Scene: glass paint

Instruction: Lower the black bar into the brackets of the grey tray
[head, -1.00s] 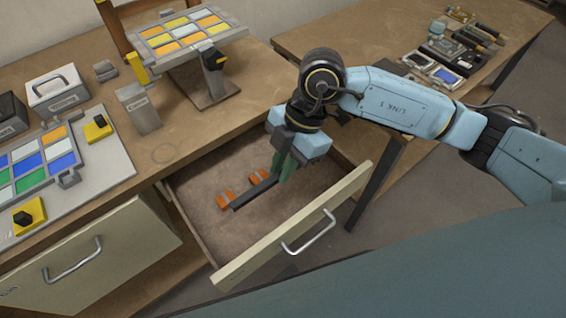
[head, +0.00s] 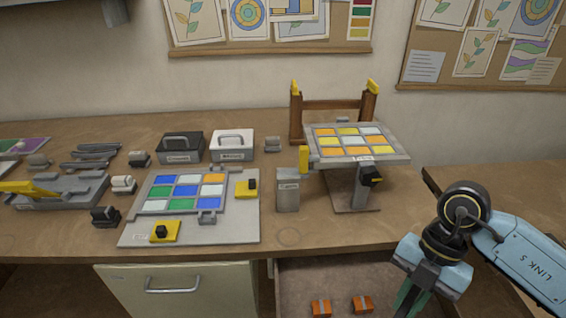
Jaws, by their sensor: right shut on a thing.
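My right gripper (head: 411,302) is at the bottom right, over the right side of the open drawer, its green fingers pointing down and cut off by the frame edge. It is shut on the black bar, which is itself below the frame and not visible. Two grey trays hold coloured panes: one (head: 404,160) is raised on a stand at the right of the bench, the other (head: 141,208) lies flat on a pale board. Which one has the brackets for the bar I cannot tell. My left gripper is not in view.
A grey box (head: 288,190) stands between the trays. A black case (head: 180,146) and a white case (head: 232,145) stand behind. A wooden frame (head: 296,120) stands behind the raised tray.

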